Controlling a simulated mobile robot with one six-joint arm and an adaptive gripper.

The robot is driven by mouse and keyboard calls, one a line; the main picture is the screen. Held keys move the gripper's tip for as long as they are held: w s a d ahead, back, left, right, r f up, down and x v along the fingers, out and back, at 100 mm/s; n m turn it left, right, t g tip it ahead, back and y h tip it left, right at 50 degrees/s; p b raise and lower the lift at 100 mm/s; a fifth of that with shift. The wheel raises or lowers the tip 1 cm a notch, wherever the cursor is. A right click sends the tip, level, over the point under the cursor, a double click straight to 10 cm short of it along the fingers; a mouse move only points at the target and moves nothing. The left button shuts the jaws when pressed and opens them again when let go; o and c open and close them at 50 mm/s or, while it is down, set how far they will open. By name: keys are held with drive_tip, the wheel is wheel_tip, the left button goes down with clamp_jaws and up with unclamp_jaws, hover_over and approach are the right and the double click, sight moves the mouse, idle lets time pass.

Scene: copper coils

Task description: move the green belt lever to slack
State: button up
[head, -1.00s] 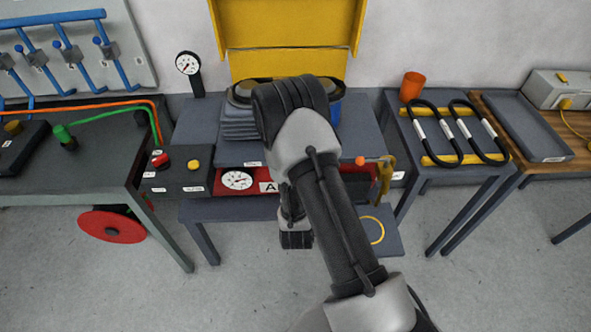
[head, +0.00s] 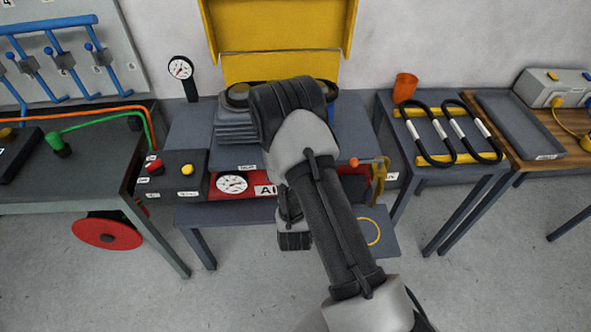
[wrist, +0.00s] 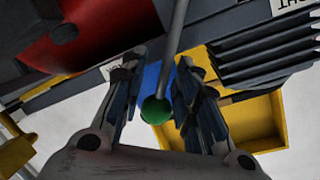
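In the wrist view a green ball knob (wrist: 155,109) sits on the end of a grey rod (wrist: 177,45), which I take for the belt lever. My gripper (wrist: 158,92) is open, with one dark finger on each side of the knob. A gap shows on the left of the knob; the right finger is close to it, and contact cannot be told. In the head view my arm hides the green lever and the fingers. The machine with the red front panel (head: 262,186) stands behind my arm.
An orange-knobbed lever (head: 354,162) stands right of my arm, by a yellow bracket (head: 379,178). A yellow guard (head: 280,30) rises behind. A control box with a yellow button (head: 187,169) is at left. A rack with black loops (head: 455,160) stands right.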

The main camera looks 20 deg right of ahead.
drive_tip(key=shift+a+f, duration=0.1)
drive_tip(key=shift+a, duration=0.05)
drive_tip(key=shift+s, duration=0.1)
drive_tip(key=v, duration=0.7)
drive_tip(key=shift+s+a, duration=0.1)
idle(0.4)
